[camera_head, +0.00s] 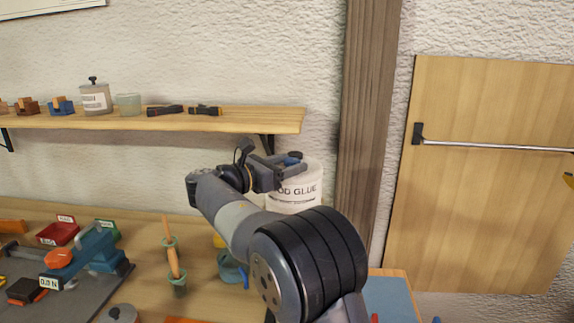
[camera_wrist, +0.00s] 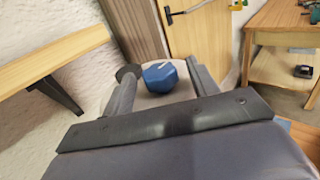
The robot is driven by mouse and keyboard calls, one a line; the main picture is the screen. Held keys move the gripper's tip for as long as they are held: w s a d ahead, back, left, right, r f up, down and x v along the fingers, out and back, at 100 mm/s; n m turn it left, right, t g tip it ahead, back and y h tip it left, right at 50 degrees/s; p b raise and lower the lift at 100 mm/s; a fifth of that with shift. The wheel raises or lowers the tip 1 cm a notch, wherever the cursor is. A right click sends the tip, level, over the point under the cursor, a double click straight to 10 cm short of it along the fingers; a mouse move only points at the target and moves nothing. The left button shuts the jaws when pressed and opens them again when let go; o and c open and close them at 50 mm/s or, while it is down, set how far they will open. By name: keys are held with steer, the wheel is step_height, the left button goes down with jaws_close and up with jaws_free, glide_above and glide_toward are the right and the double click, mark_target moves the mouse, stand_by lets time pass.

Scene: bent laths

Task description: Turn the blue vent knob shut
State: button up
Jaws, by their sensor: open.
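The blue vent knob (camera_wrist: 160,75) sits on top of a white tub (camera_head: 293,199) labelled as glue. In the wrist view it lies between the two fingers of my gripper (camera_wrist: 163,78), which is open. I cannot tell whether either finger touches it. In the head view my gripper (camera_head: 284,164) is at the top of the tub, and only a bit of blue shows beside it. A dark round cap (camera_wrist: 128,72) is partly hidden behind the left finger in the wrist view. The tub's lid is mostly hidden by the gripper.
A wooden shelf (camera_head: 220,120) with a jar (camera_head: 95,97), a glass and small tools is on the wall at left. The bench (camera_head: 145,240) below holds a blue clamp-like device (camera_head: 90,252), a red bin and a spindle (camera_head: 173,250). A wooden post (camera_head: 365,120) stands behind the tub.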

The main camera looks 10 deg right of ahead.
steer(key=v, duration=1)
steer(key=shift+s+a+b, duration=0.25)
steer(key=shift+a+b, duration=0.1)
steer(key=shift+b, duration=0.1)
steer(key=p+x, duration=0.1)
steer(key=x, duration=0.9)
steer(key=shift+w+d, duration=0.2)
steer(key=shift+d, duration=0.1)
steer(key=shift+w+d+f+b, duration=0.1)
steer(key=shift+d+b, duration=0.05)
steer(key=shift+b, duration=0.15)
steer(key=shift+t, duration=0.3)
steer(key=shift+r+p, duration=0.25)
steer(key=shift+p, duration=0.1)
